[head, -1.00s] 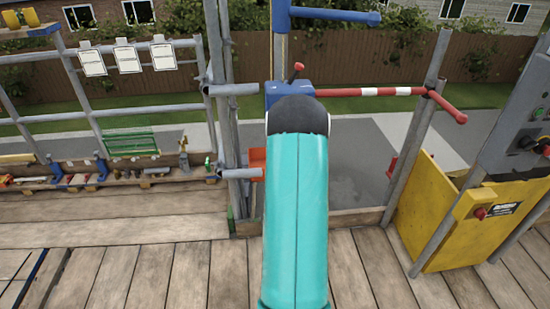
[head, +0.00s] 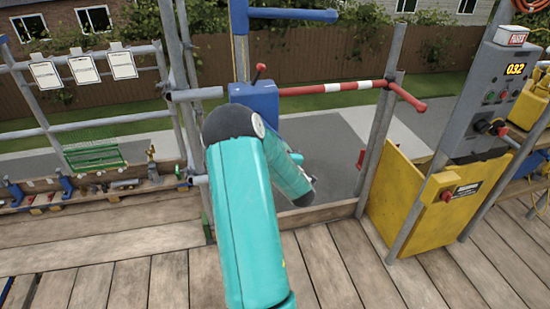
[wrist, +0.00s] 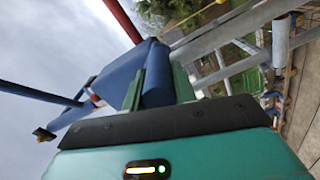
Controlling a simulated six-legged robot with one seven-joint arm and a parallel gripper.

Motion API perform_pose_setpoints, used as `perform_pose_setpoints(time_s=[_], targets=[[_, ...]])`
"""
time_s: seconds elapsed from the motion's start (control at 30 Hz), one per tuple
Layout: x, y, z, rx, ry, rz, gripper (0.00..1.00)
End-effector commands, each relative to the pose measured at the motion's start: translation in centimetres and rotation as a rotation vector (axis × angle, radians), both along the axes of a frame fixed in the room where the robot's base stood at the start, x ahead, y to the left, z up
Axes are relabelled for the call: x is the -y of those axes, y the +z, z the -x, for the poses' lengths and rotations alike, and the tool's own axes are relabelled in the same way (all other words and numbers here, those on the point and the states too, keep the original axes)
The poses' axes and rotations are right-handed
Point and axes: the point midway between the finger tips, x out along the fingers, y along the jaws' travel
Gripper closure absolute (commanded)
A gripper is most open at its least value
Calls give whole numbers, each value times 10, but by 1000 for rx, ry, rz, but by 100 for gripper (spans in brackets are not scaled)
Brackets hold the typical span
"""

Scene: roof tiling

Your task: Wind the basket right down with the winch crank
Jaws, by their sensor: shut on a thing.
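The blue winch housing (head: 254,97) sits on a blue post, with a red-knobbed lever (head: 259,72) sticking up from it. In the head view my teal arm covers the area below the housing, and my gripper and the crank cannot be made out there. In the wrist view, my gripper (wrist: 157,75) has its green fingers closed around a blue rounded part (wrist: 157,88), which looks like the grip of the winch crank. A larger blue body (wrist: 118,72) lies just beyond the fingers. I cannot make out the basket in either view.
A red and white barrier bar (head: 335,88) crosses the opening right of the winch. A yellow panel (head: 408,200) and a grey control box (head: 490,95) reading 032 stand at right. Tools lie on the ledge (head: 85,192) at left. The plank deck (head: 350,265) is clear in front.

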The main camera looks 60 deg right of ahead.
Motion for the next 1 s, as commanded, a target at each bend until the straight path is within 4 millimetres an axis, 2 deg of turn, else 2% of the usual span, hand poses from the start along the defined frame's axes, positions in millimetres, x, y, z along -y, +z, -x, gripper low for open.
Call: perform_pose_setpoints(time_s=[0.03, 0.4, 1.0], targets=[[6, 0, 11, -43, -16, 22, 100], [26, 37, 33, -304, -18, 257, 100], [37, 106, 45, -700, -20, 613, 100]])
